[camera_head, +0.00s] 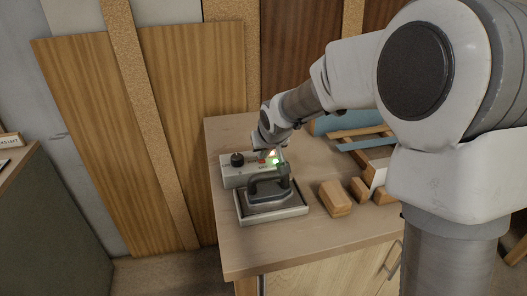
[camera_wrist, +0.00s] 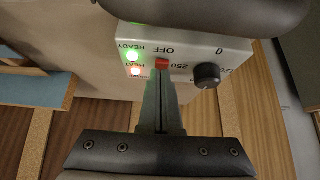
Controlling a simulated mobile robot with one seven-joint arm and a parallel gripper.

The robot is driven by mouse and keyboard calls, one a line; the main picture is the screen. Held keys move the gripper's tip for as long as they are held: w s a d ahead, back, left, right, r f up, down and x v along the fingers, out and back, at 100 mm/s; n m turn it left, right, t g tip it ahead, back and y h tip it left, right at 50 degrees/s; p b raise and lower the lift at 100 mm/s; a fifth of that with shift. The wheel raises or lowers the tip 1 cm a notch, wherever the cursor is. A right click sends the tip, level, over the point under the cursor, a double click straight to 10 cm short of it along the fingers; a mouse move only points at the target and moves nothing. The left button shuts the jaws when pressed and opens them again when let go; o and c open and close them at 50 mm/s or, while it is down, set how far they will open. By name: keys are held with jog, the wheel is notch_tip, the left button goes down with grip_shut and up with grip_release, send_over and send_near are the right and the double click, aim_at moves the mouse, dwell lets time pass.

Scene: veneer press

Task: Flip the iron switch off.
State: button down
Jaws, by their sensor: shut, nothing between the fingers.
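The iron switch is a small red rocker (camera_wrist: 162,63) on a pale control box (camera_wrist: 215,50), below the word OFF in the wrist view. Beside it a green READY lamp and a reddish HEAT lamp glow, and a black knob (camera_wrist: 207,75) sits on the other side. In the head view the box (camera_head: 231,176) stands behind the iron (camera_head: 268,188), which rests in a shallow tray (camera_head: 290,213). My gripper (camera_wrist: 160,82) is shut and empty, its fingertips right at the red switch. I cannot tell whether they touch it or which way the switch is tilted.
Wooden blocks (camera_head: 335,198) lie right of the iron on the bench top (camera_head: 235,250). A wooden frame and blue sheet (camera_head: 335,122) lie farther back. Veneer boards (camera_head: 100,120) lean on the wall. The bench's front left is clear.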

jog(key=f+b, duration=0.1)
jog(key=b, duration=0.3)
jog(key=shift+s+f+t, duration=0.15)
jog(key=shift+t, duration=0.15)
jog(key=shift+r+p, duration=0.35)
jog(key=shift+w+a+r+p, duration=0.2)
jog(key=shift+w+r+p, duration=0.1)
jog(key=shift+w, duration=0.4)
